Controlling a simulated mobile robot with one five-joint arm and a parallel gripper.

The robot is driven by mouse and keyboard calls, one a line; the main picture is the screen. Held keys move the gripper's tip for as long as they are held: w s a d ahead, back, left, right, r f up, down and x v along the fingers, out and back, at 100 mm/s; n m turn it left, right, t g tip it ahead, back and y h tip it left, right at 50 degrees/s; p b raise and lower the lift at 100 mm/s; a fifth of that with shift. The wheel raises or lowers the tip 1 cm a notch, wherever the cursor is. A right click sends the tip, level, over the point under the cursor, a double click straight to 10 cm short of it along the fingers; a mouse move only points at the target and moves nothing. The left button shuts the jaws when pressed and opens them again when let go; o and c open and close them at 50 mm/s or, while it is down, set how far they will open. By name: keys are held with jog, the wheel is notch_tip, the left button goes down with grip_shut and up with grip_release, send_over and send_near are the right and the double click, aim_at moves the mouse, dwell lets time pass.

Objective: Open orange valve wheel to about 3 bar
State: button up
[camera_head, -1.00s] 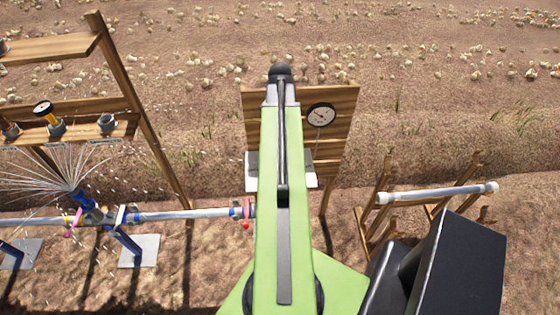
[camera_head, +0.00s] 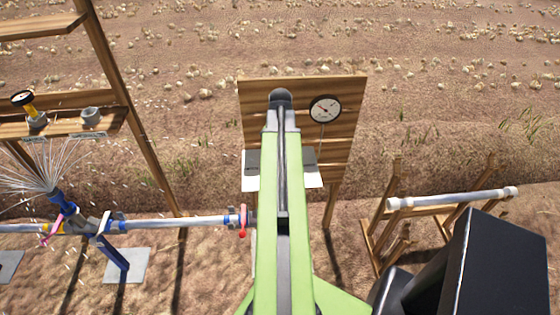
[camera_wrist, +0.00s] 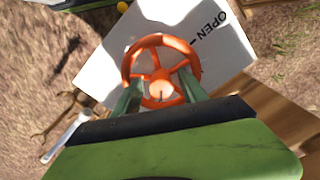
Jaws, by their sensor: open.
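The orange valve wheel (camera_wrist: 163,41) shows in the wrist view, a spoked ring in front of a white plate (camera_wrist: 230,45) marked "OPEN" with a line. My gripper (camera_wrist: 158,88) is open, its two green fingers reaching to the lower left and lower right of the wheel. I cannot tell whether they touch it. In the head view my green arm hides the wheel. A round pressure gauge (camera_head: 325,109) hangs on the wooden board (camera_head: 345,140); its dial is too small to read.
A pipe (camera_head: 180,222) with a red handle (camera_head: 243,222) runs in from the left. Water sprays from a blue fitting (camera_head: 62,200). A wooden shelf (camera_head: 60,127) holds fittings. A wooden rack (camera_head: 385,215) at right carries a pale pipe (camera_head: 450,198). A wrench (camera_wrist: 68,135) lies at lower left.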

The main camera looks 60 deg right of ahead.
jog(key=shift+a, duration=0.1)
grip_shut()
jog(key=shift+n, duration=0.3)
jog(key=n, duration=0.3)
jog(key=shift+n, duration=0.3)
jog(key=n, duration=0.4)
jog(key=shift+s+n, duration=0.1)
jog(key=shift+n, duration=0.3)
dwell(0.4)
grip_release()
